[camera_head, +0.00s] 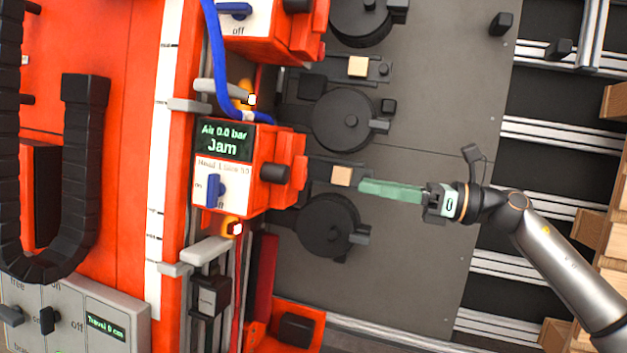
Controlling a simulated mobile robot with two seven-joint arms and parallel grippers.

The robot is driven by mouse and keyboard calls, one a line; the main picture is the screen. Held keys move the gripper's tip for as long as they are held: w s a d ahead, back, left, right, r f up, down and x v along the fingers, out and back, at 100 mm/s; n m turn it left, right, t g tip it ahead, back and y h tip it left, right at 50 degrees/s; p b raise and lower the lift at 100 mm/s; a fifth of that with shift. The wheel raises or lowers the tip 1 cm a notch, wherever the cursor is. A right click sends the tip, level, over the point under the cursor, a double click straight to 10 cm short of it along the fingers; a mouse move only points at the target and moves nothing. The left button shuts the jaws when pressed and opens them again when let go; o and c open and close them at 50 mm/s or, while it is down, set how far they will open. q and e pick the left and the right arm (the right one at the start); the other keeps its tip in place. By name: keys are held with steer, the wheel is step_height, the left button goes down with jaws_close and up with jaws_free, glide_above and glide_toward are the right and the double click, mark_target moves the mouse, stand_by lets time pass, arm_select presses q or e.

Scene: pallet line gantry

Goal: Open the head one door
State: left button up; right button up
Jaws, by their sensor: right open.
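An orange head unit (277,150) stands left of centre. Its display (223,141) reads "Air 0.0 bar" and "Jam", and a label below appears to read "Head 1", its rest too small to read. A blue switch (215,190) sits on its white panel beside "on" and "off". I cannot tell which part is its door or how it stands. My right gripper (364,188) has long green fingers pointing left, seen edge-on; it is open and empty. Its tips show close to a tan block (341,176), right of the head unit; contact cannot be told. My left gripper is not in view.
A second orange unit (268,38) is above, with a blue hose (219,60) running down. Black round parts (326,226) sit on the grey plate (430,100). Rails and wooden pieces (590,235) lie right. A grey control panel (75,318) is lower left.

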mark_target(305, 174)
steer(key=x, duration=1.1)
steer(key=shift+a+p, duration=0.1)
steer(key=shift+p, duration=0.3)
steer(key=shift+c, duration=0.2)
jaws_close()
stand_by(0.6)
